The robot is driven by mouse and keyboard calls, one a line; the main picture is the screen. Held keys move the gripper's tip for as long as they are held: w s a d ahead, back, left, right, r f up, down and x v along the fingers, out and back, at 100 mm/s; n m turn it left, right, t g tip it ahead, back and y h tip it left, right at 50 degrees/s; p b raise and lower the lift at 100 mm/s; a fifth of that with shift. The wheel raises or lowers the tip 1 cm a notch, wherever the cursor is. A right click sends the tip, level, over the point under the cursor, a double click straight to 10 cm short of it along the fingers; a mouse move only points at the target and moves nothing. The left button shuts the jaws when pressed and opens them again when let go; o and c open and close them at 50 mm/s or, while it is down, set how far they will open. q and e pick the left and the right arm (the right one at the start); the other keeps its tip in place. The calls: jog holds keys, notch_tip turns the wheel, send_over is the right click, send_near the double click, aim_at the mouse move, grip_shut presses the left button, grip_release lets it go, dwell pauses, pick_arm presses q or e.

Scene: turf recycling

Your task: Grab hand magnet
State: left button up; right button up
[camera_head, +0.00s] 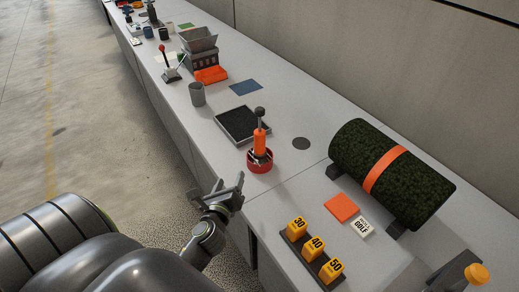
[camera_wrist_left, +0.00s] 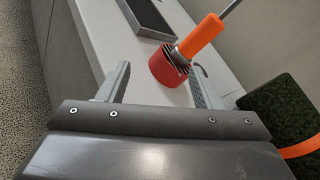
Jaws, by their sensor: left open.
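The hand magnet, with an orange handle (camera_head: 260,143), a dark knob on top and a red round base (camera_head: 260,161), stands upright on the grey bench. It also shows in the left wrist view (camera_wrist_left: 201,37), beyond my fingers and between them, nearer the right one. My left gripper (camera_head: 228,184) is open and empty, at the bench's front edge, short of the magnet and apart from it. My right gripper is not in view.
A black shallow tray (camera_head: 242,125) lies just behind the magnet. A green turf roll (camera_head: 356,149) with an orange band rests at the right. Yellow numbered blocks (camera_head: 313,248) stand at the front right. A grey cup (camera_head: 197,95) is farther back. Bare bench lies right of the magnet.

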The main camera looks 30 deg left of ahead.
aim_at(258, 141)
pick_arm(q)
jog(key=w+d+r+m+t+h, duration=0.2)
jog(key=w+d+r+m+t, duration=0.15)
jog(key=m, duration=0.45)
jog(key=shift+g, duration=0.35)
jog(key=x, duration=0.7)
jog(key=a+x, duration=0.1)
jog(key=x, duration=0.3)
jog(key=shift+w+a, duration=0.1)
jog(key=shift+w, duration=0.05)
jog(key=shift+f+b+x, duration=0.1)
jog(key=shift+f+x, duration=0.05)
jog(key=shift+x, duration=0.75)
jog(key=shift+f+b+x, duration=0.15)
jog(key=shift+x, duration=0.75)
jog(key=shift+f+b+x, duration=0.1)
jog(key=shift+f+x, duration=0.1)
jog(key=shift+x, duration=0.7)
jog(key=shift+r, duration=0.1)
jog(key=shift+c, duration=0.5)
grip_shut()
